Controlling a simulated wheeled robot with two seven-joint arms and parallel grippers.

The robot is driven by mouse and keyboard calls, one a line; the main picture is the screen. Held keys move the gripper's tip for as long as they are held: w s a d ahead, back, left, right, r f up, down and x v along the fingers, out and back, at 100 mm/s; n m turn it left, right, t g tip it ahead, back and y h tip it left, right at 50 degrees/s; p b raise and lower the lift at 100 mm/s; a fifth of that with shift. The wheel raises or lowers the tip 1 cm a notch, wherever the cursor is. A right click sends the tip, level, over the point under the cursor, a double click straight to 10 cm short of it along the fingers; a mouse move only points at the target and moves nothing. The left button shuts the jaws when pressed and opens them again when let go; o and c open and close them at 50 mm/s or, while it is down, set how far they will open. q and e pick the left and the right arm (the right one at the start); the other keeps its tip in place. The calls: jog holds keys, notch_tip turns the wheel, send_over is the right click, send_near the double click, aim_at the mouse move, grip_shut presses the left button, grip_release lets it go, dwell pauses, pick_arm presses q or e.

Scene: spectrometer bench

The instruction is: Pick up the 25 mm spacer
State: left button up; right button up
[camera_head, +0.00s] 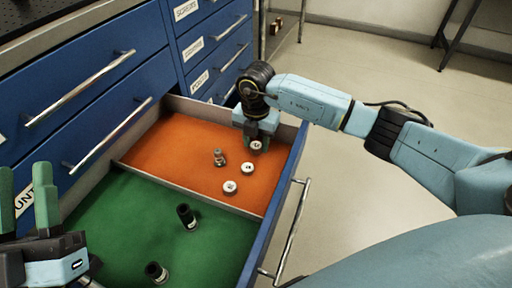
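Small round pieces with pale, marked tops lie in the orange compartment (160,150) of an open drawer. One piece (247,168) is right of centre, another (230,187) is nearer to me, and a third (256,146) is at my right gripper's fingertips. The markings are too small to read, so I cannot tell which is the 25 mm spacer. My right gripper (256,138) points down into the far right of this compartment; whether its fingers grip the third piece is unclear. My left gripper (27,190) is open and empty at the left, with green fingers upright.
A metal post-like piece (219,158) stands in the orange compartment. A thin divider (190,190) separates it from the green compartment (120,215), which holds two black cylinders (187,216) (156,272). Blue closed drawers (85,65) stand behind. Open floor (350,215) lies to the right.

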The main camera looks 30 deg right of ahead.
jog(key=c, duration=0.6)
jog(key=shift+c, duration=0.2)
jog(key=shift+r, duration=0.2)
